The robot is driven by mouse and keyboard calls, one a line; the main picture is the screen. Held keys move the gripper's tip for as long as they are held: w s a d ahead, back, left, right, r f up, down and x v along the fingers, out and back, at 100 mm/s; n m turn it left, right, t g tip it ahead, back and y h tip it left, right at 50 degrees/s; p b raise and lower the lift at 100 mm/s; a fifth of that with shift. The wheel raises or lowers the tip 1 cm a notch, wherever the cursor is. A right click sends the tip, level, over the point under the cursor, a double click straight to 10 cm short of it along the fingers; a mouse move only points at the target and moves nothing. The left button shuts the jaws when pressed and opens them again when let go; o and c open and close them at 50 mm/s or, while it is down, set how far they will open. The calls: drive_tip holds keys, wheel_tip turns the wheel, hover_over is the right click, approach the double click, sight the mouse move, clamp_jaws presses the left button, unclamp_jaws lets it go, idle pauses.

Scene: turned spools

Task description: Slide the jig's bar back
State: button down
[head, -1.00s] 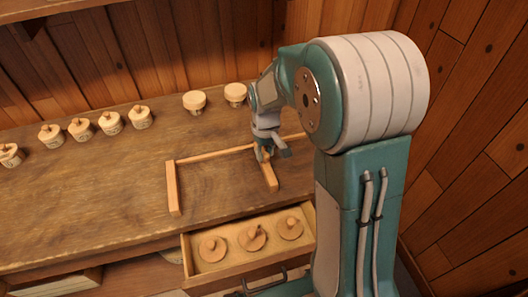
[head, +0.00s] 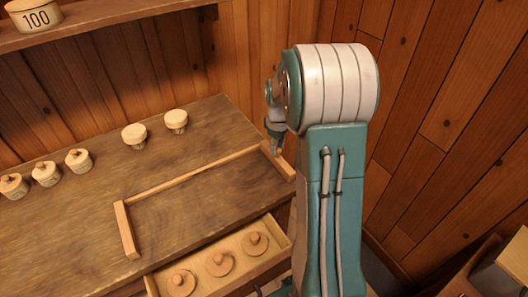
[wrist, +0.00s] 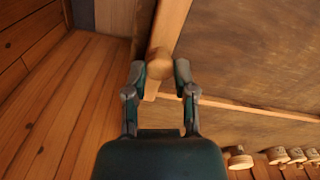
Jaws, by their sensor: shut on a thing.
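The jig on the bench has a long wooden rail (head: 195,175), a fixed end piece (head: 127,230) at the left and a movable bar (head: 282,168) at the right end of the rail. In the wrist view the bar (wrist: 172,25) carries a round wooden knob (wrist: 158,62). My gripper (wrist: 159,75) has its fingers on either side of the knob and is shut on it. In the head view my gripper (head: 274,148) is at the bar, partly hidden by my arm.
An open drawer (head: 285,240) below the front edge holds three round knobbed pieces. Several spools, one of them a pale spool (head: 134,135), stand along the bench's back. A pot marked 100 (head: 33,15) sits on the shelf. The bench inside the jig is clear.

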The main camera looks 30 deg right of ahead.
sight(279, 148)
drive_tip(key=shift+d, duration=0.15)
drive_tip(key=shift+c, duration=2.1)
unclamp_jaws()
drive_tip(key=shift+d, duration=0.25)
wheel_tip(279, 148, up, 12)
